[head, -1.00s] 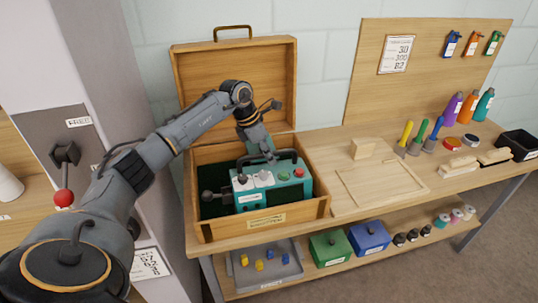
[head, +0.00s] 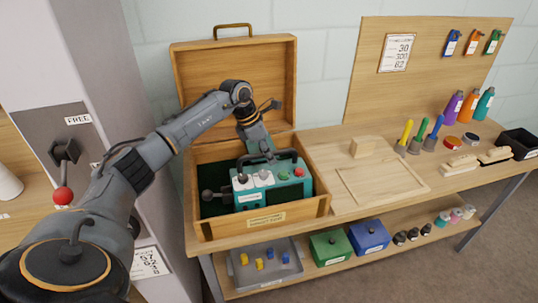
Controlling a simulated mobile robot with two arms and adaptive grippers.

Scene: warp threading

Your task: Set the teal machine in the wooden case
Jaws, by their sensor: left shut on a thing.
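The teal machine (head: 281,192) sits inside the open wooden case (head: 262,227), toward its right side. It has a grey top with white switches, red and green buttons and a dark carrying handle. A dark knob sticks out at its left. The case lid (head: 234,85) stands open at the back. My left gripper (head: 265,154) reaches down from behind and is shut on the machine's handle; its fingertips are partly hidden there. The machine's underside is hidden by the case's front wall, so I cannot tell whether it touches the floor. My right gripper is not in view.
The case stands on a wooden bench with a shallow wooden board (head: 380,184) at its right. Brushes, bottles and a black bin (head: 518,144) stand farther right. A grey tray (head: 265,268) and green and blue boxes are on the lower shelf. A red-knobbed lever (head: 64,194) is at left.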

